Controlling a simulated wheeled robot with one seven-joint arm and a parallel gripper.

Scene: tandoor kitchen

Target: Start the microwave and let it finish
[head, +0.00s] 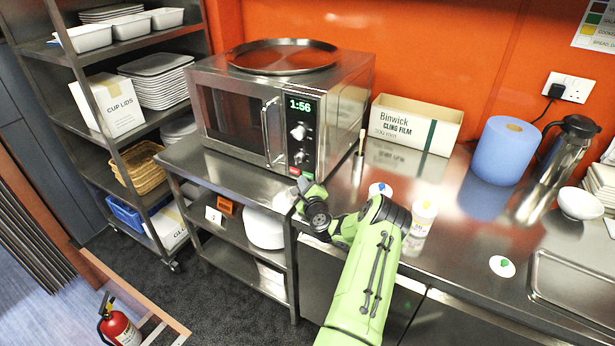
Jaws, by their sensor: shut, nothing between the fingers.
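The steel microwave (236,115) stands on the steel counter at left of centre, its door shut. Its control panel shows a green display (300,105) reading 1:56. Two knobs are below the display. A red button (295,171) and a green button (309,175) sit at the panel's bottom. My gripper (304,184) is shut and empty, close in front of and just below these buttons. I cannot tell whether it touches either one. The microwave's inside looks dark through the door window.
A round tray (283,57) lies on the microwave. To the right are a cling film box (415,122), a blue paper roll (504,150), a steel flask (556,170) and small containers near my arm. A shelf rack (118,165) stands at left. A fire extinguisher (121,327) stands at lower left.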

